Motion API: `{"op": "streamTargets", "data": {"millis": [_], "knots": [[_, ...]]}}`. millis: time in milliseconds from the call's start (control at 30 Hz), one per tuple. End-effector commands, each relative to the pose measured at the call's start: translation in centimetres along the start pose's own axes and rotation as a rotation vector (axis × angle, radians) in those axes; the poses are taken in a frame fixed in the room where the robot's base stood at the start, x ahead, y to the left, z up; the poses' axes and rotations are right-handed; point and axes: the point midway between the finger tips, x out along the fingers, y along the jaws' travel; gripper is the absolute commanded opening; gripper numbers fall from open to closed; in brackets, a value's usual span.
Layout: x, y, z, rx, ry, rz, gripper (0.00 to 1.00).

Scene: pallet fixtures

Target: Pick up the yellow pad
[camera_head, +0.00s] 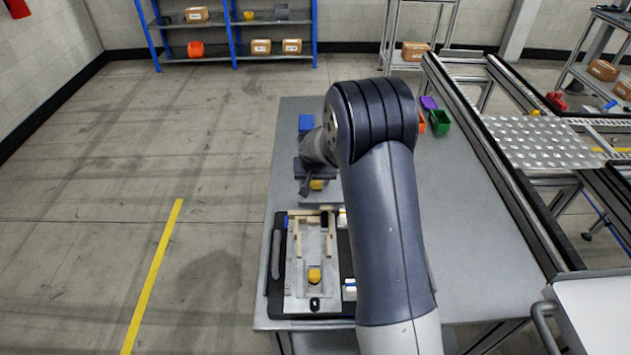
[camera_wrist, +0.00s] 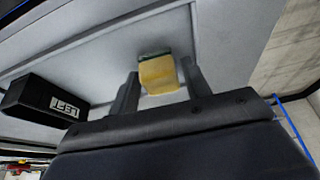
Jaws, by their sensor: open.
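A yellow pad (camera_wrist: 160,75) with a dark green edge along its far side lies on the grey surface in the wrist view. My gripper (camera_wrist: 159,71) is open, with one finger on each side of the pad and visible space beside it. I cannot tell how high the fingers are above the surface. In the head view, a yellow block (camera_head: 317,185) shows beside my gripper (camera_head: 306,188), partly covered by it. Another yellow piece (camera_head: 314,276) sits on the metal fixture plate (camera_head: 300,292) nearer the front of the table.
A black block marked LEFT (camera_wrist: 45,100) lies left of the fingers. A blue block (camera_head: 305,123) stands behind my gripper. Orange, purple and green bins (camera_head: 439,122) are at the table's back right, by a conveyor (camera_head: 530,142). The table's right side (camera_head: 470,250) is clear.

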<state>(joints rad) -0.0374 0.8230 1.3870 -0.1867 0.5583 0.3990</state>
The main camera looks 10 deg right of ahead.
Motion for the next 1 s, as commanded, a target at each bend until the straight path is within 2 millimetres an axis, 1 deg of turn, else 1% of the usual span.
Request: {"op": "streamTargets", "data": {"millis": [267,600,667,867,1000], "knots": [[0.19,0.01,-0.01,0.001,0.000,0.000,0.45],[0.17,0.01,0.01,0.001,0.000,0.000,0.17],[0.17,0.01,0.01,0.001,0.000,0.000,0.13],[0.13,0.00,-0.02,0.001,0.000,0.000,0.12],[-0.74,-0.01,-0.43,0.002,0.002,0.000,0.12]]}}
